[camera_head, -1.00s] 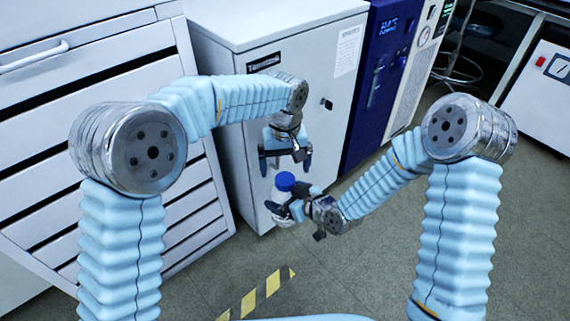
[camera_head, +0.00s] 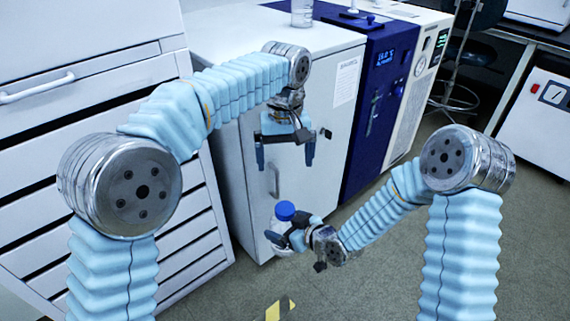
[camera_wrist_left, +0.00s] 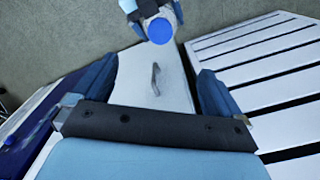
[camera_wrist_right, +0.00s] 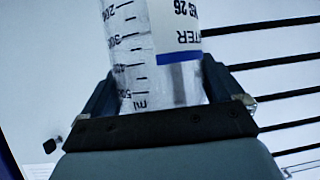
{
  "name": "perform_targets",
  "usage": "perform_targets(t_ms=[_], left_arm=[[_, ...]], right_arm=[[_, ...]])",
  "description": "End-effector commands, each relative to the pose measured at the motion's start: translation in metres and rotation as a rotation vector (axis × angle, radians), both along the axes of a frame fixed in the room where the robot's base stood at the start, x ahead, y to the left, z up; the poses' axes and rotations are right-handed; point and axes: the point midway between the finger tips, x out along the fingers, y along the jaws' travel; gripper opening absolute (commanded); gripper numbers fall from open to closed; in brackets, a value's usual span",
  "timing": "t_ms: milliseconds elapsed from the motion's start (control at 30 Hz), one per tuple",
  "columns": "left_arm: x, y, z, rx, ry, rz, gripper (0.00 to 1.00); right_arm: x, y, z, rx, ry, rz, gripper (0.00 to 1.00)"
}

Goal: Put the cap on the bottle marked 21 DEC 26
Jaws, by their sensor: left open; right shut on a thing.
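A clear bottle (camera_head: 281,246) is upright in my right gripper (camera_head: 284,234), which is shut around its body. A blue cap (camera_head: 285,210) sits on top of the bottle; how tight it is I cannot tell. My left gripper (camera_head: 286,156) is open and empty, above the cap and apart from it. In the left wrist view the cap (camera_wrist_left: 160,31) shows beyond the open fingers. The right wrist view shows the bottle (camera_wrist_right: 150,60) upside down, with a scale and a blue-striped label.
A grey cabinet (camera_head: 345,115) with a handle stands close behind the grippers, drawers (camera_head: 60,150) to the left. Another clear bottle (camera_head: 302,13) stands on the cabinet top. A dark blue instrument (camera_head: 375,100) is to the right. Open floor lies in front.

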Motion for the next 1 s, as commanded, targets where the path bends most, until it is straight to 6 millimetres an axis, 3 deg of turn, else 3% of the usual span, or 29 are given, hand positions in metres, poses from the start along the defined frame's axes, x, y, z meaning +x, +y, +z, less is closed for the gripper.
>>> perform_targets(t_ms=[433,567,667,767,833,900,1000], left_arm=[[0.000,0.000,0.000,0.000,0.000,0.000,1.00],[0.007,0.009,-0.017,0.000,-0.003,0.012,1.00],[0.021,0.029,-0.055,-0.003,-0.013,0.034,1.00],[0.035,0.068,-0.116,-0.011,-0.032,0.061,1.00],[0.037,0.103,-0.167,-0.023,-0.043,0.068,1.00],[0.026,0.131,-0.222,-0.060,-0.041,0.056,1.00],[-0.012,0.146,-0.294,-0.156,-0.019,0.029,1.00]], right_arm=[[0.001,0.000,0.001,0.001,-0.003,0.000,0.09],[0.001,0.000,0.001,0.001,-0.003,0.000,0.09],[0.001,0.000,0.001,0.001,-0.003,0.000,0.09],[0.001,0.000,0.001,0.001,-0.003,0.000,0.09],[0.001,0.000,0.001,0.001,-0.003,0.000,0.09],[0.001,0.000,0.001,0.001,-0.003,0.000,0.09],[0.001,0.000,0.001,0.001,-0.003,0.000,0.09]])
